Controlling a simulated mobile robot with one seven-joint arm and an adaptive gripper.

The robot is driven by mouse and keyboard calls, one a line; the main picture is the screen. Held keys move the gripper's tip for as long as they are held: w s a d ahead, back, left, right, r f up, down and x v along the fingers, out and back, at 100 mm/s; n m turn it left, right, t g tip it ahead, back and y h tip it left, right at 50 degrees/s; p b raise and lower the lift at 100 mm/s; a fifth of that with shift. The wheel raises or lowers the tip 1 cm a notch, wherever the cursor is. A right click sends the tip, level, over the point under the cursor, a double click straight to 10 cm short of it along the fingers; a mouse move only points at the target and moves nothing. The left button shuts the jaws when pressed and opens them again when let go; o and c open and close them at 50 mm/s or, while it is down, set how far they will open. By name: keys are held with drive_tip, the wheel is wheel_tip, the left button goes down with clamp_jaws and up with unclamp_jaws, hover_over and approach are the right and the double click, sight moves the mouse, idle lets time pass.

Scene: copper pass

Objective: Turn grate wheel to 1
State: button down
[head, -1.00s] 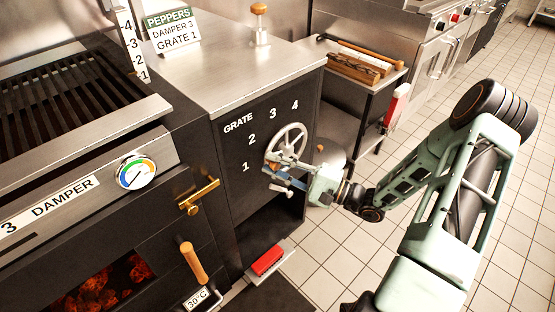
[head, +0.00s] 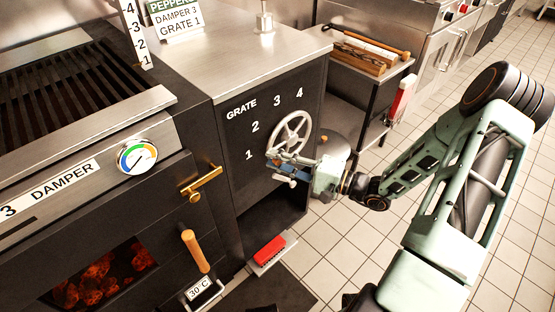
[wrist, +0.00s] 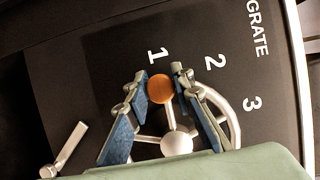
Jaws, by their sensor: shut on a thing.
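The grate wheel (head: 291,132) is a pale metal handwheel on the dark front panel, with the numbers 1 to 4 arched around its upper left. Its orange knob (wrist: 161,88) shows in the wrist view, on the spoke side towards the 1 (wrist: 156,55). The wheel's hub (wrist: 177,145) sits below the knob.
A sign (head: 178,22) on the counter reads damper 3, grate 1. Left of the panel is a grill (head: 65,95) with a brass latch (head: 201,183) and wooden handle (head: 194,251). A red block (head: 269,250) lies low by the floor. Tiled floor is open at right.

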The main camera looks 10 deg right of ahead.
drive_tip(key=c, duration=1.7)
unclamp_jaws()
drive_tip(key=shift+f, duration=0.1)
drive_tip(key=v, duration=1.2)
drive_tip(key=shift+d, duration=0.1)
